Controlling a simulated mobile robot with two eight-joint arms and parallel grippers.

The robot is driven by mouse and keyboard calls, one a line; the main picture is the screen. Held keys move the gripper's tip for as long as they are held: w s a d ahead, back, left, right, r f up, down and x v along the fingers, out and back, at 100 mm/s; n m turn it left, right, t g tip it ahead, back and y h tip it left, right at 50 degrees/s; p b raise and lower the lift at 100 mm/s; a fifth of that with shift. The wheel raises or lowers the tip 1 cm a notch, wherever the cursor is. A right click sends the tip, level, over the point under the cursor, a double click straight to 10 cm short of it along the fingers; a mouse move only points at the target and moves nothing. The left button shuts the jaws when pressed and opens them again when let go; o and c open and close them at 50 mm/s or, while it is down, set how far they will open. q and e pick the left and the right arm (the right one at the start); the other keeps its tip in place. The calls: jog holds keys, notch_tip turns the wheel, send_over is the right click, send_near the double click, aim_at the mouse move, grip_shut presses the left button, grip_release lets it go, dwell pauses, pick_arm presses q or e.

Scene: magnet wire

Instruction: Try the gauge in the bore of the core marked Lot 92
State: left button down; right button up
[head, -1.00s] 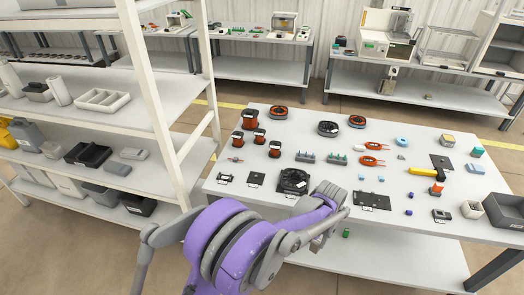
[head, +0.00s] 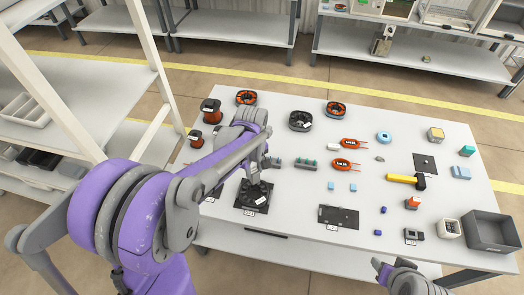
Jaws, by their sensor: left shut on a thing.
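Ring-shaped cores stand at the back of the table: an orange and black one (head: 246,97), a dark one (head: 300,121) and another orange and black one (head: 337,109). A light blue ring (head: 384,137) lies to their right. Their labels are too small to read, so I cannot tell which is Lot 92. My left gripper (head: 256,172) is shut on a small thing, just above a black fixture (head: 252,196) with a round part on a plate. The held thing is largely hidden, and I cannot tell whether it touches the fixture. My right gripper (head: 381,267) shows only partly at the bottom.
Copper-wound spools (head: 210,110) stand at the left of the table (head: 300,212). Red tagged pieces (head: 345,163), a black plate (head: 338,216), a yellow-handled hammer (head: 405,180) and a grey bin (head: 489,230) lie to the right. A white shelf rack (head: 90,80) stands at the left.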

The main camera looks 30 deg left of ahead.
aim_at(253, 180)
pick_arm(q)
jog(key=shift+s+f, duration=0.3)
jog(key=shift+s, duration=0.2)
jog(key=shift+s+f+b, duration=0.1)
jog(key=shift+f+b, duration=0.2)
jog(key=shift+b, duration=0.1)
notch_tip(253, 180, down, 2)
jog(key=shift+f+b, duration=0.25)
jog(key=shift+b, duration=0.35)
jog(key=shift+f+b, duration=0.45)
jog(key=shift+f, duration=0.45)
jog(key=shift+w+f, duration=0.15)
jog(key=shift+w, duration=0.05)
pick_arm(e)
jog(key=f, duration=0.1)
jog(key=s+f, duration=0.2)
jog(key=f, duration=0.1)
jog(key=shift+s, duration=0.1)
jog(key=shift+f, duration=0.1)
pick_arm(q)
jog(key=shift+f+b, duration=1.45)
jog(key=shift+f, duration=0.3)
pick_arm(e)
jog(key=shift+s+f, duration=0.2)
jog(key=shift+f, duration=0.6)
jog(key=shift+s+f, duration=0.2)
jog(key=shift+f, duration=0.6)
